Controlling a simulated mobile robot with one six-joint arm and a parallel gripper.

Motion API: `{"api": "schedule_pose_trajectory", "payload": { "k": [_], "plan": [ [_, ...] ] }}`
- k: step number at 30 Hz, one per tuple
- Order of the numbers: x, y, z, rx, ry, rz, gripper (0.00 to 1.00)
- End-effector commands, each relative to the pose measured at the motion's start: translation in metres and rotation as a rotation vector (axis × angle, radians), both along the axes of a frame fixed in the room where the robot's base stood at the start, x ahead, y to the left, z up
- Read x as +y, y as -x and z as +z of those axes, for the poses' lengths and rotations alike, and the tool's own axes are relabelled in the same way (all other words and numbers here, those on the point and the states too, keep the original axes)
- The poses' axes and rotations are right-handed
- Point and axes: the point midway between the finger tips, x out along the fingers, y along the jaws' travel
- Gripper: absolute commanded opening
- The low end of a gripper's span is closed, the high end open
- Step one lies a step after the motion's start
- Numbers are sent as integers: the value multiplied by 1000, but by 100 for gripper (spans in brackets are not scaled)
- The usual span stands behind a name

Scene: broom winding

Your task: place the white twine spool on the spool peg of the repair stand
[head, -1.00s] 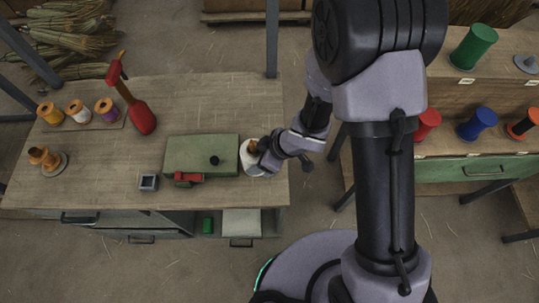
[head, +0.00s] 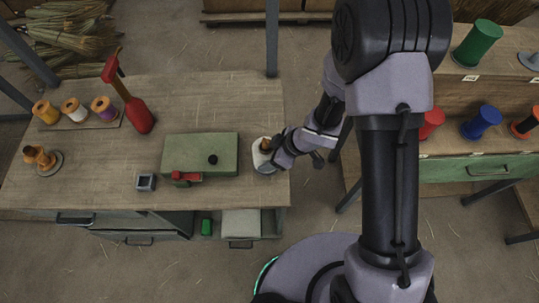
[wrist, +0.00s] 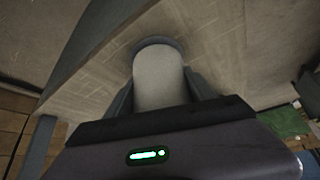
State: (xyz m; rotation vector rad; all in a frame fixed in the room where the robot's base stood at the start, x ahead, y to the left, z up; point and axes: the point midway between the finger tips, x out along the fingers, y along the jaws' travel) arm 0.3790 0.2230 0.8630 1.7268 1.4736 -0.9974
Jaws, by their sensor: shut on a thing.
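The white twine spool (head: 260,157) is at the right end of the workbench, just right of a green block-like stand (head: 200,150) with a black knob and a red clamp-like part. My gripper (head: 270,153) is shut on the spool from the right. In the wrist view the pale spool (wrist: 160,78) stands between my two fingers, with a dark grey round edge beyond it. A brown-orange piece (head: 266,144) shows at the spool's top. I cannot tell whether the spool touches the bench or sits on a peg.
Large coloured spools (head: 481,122) stand on shelves at right.

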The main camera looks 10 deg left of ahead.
Motion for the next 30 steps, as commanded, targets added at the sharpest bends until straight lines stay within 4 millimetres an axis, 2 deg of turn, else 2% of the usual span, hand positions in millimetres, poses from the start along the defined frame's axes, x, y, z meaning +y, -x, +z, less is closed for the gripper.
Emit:
{"api": "schedule_pose_trajectory", "payload": {
  "k": [1, 4, 14, 17, 21, 24, 30],
  "plan": [
    [0, 0, -1, 0, 0, 0, 67],
    [0, 0, -1, 0, 0, 0, 85],
    [0, 0, 4, -1, 0, 0, 85],
    [-9, 1, 24, -1, 0, -3, 85],
    [-29, 4, 63, -2, -1, -2, 85],
    [-43, 6, 86, -2, -1, -2, 85],
    [-58, 9, 107, 0, 0, -1, 85]
  ]
}}
